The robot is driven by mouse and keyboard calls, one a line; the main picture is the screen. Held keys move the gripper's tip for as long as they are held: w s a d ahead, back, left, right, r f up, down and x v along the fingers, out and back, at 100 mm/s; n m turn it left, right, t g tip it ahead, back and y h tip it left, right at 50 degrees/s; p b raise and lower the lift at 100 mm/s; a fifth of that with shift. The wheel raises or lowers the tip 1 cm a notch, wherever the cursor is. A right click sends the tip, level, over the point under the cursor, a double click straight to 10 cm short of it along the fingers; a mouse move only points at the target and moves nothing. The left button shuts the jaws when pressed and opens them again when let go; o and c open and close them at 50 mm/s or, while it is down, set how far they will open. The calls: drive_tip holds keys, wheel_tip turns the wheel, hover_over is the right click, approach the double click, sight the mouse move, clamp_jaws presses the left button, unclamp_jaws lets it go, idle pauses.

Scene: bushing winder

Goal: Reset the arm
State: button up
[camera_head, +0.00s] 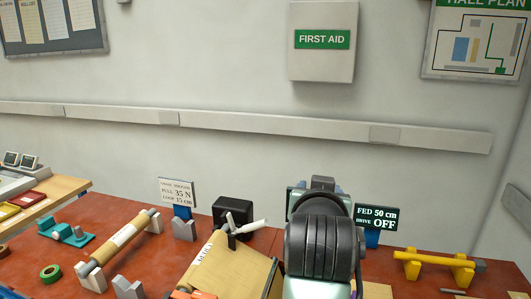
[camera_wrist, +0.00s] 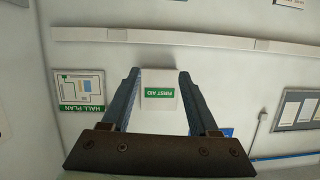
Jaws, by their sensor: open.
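My arm (camera_head: 325,235) rises at the centre right of the head view, in front of the bench, and hides part of what lies behind it. My gripper does not show clearly in the head view. In the wrist view my gripper (camera_wrist: 158,80) is open, with two dark fingers apart and nothing held between them. The wrist view is upside down and faces the wall. The white first aid box (camera_wrist: 159,92) shows between the fingers, well beyond them.
A display (camera_head: 376,217) reads "FED 50 cm, DRIVE OFF". The space above the bench is mostly free.

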drive_tip(key=s+a+r+n+t+y, duration=0.1)
drive_tip(key=s+a+r+t, duration=0.2)
drive_tip(key=s+r, duration=0.4)
drive_tip(key=s+a+r+n+t+y, duration=0.1)
drive_tip(key=s+a+r+t, duration=0.2)
drive_tip(key=r, duration=0.7)
drive_tip(key=s+a+r+n+t+y, duration=0.1)
drive_tip(key=s+a+r+t, duration=0.2)
drive_tip(key=s+r+t, duration=0.3)
drive_tip(key=s+r, duration=0.3)
drive_tip(key=s, duration=0.3)
drive_tip(key=shift+a+t, duration=0.35)
drive_tip(key=shift+t, duration=0.05)
drive_tip(key=shift+r, duration=0.1)
